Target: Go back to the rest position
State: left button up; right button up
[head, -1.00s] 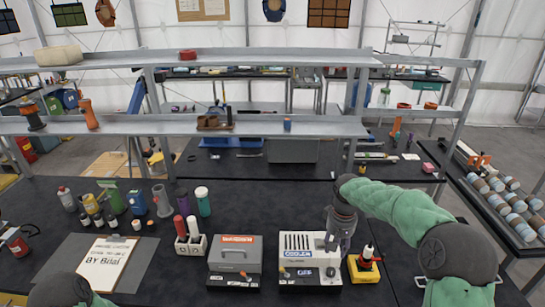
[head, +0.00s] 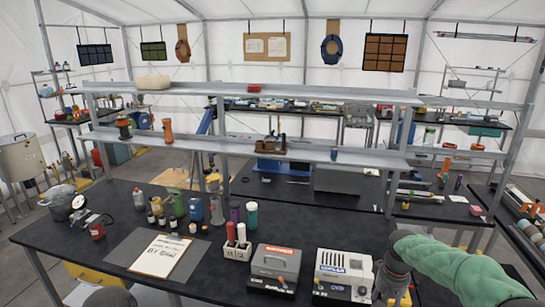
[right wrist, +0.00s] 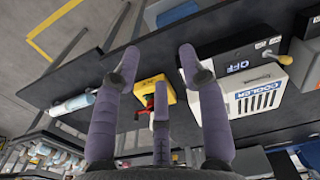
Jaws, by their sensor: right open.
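My right arm, in a green sleeve, reaches in from the right in the head view, with its dark wrist and gripper (head: 393,282) pointing down just right of the white cooler box (head: 344,275). In the right wrist view the gripper (right wrist: 160,72) has its purple-grey fingers spread apart with nothing between them. A yellow box (right wrist: 148,91) with a red and black part lies beyond the fingers, and the cooler box (right wrist: 262,97) is to the right. A dark rounded part of my left arm shows at the bottom left of the head view; my left gripper is out of view.
The black table (head: 215,262) carries a grey case (head: 275,267), a white holder with bottles (head: 237,250), several small bottles and a clipboard (head: 160,256). Grey shelves (head: 300,152) stand behind it. Another table with cylinders (head: 520,215) is at the far right.

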jog(key=s+a+f+y+b, duration=0.1)
jog(key=s+a+f, duration=0.2)
jog(key=a+f, duration=0.55)
jog(key=s+a+f+y+b, duration=0.2)
jog(key=a+f, duration=0.2)
jog(key=f, duration=1)
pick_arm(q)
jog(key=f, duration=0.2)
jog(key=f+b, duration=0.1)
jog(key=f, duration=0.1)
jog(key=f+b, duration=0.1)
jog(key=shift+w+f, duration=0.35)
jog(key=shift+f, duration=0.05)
pick_arm(e)
jog(key=s+a+f, duration=0.5)
jog(key=s+f, duration=0.2)
jog(key=s, duration=0.2)
jog(key=s+a+f+m, duration=0.1)
jog(key=s+a+f, duration=0.3)
jog(key=s+f, duration=0.3)
jog(key=s, duration=0.3)
jog(key=shift+s+a+y, duration=0.2)
jog(key=shift+a+y, duration=0.2)
